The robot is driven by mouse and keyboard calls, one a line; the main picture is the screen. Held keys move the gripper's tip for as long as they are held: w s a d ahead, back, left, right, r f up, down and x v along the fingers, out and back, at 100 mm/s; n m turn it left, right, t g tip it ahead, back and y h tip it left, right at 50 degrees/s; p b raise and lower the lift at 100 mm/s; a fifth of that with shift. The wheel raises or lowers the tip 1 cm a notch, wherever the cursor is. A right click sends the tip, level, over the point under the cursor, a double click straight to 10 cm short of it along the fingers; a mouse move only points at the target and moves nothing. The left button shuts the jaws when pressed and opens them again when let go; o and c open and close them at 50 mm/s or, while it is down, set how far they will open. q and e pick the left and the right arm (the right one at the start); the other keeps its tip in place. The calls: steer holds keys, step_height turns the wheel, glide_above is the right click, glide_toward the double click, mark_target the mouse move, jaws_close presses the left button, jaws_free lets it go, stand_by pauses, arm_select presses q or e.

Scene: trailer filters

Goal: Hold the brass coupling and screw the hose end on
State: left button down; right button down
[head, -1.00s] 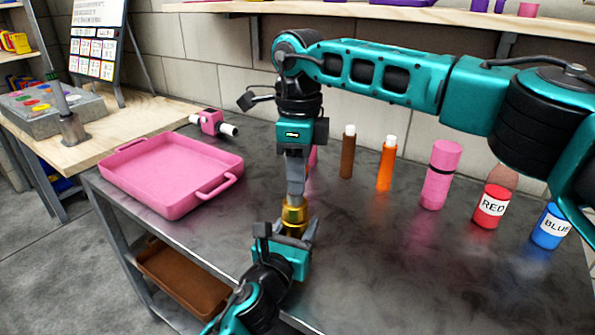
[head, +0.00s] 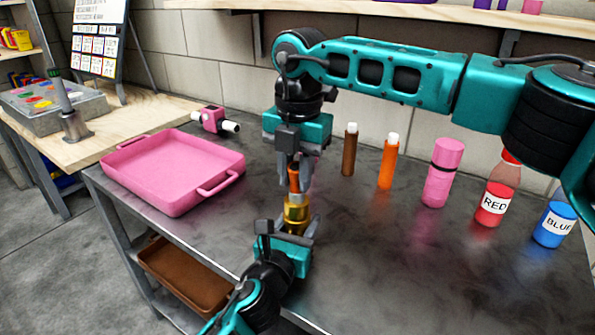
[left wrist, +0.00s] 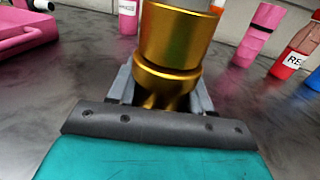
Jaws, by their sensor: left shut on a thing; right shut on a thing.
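The brass coupling (head: 296,212) is a gold cylinder standing upright over the grey table, and it fills the upper middle of the left wrist view (left wrist: 175,38). My left gripper (head: 296,232) comes from below and is shut on its lower part. My right gripper (head: 295,172) points down from above and is shut on the orange hose end (head: 293,182). The hose end is in line with the top of the coupling and seems to meet it. The fingers partly hide the join, so I cannot tell how far it is seated.
A pink tray (head: 205,187) lies at the table's left, with a pink and white fitting (head: 213,119) behind it. Brown (head: 349,152), orange (head: 387,165), pink (head: 441,178), red (head: 494,200) and blue (head: 553,226) bottles stand in a row at right. The front right tabletop is clear.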

steer(key=m, duration=0.5)
steer(key=shift+a+m, duration=0.15)
steer(key=shift+m, duration=0.15)
steer(key=m, duration=0.6)
steer(key=shift+w+a+m, duration=0.1)
steer(key=shift+w+m, duration=0.1)
steer(key=shift+m, duration=0.2)
steer(key=c, duration=0.9)
jaws_free()
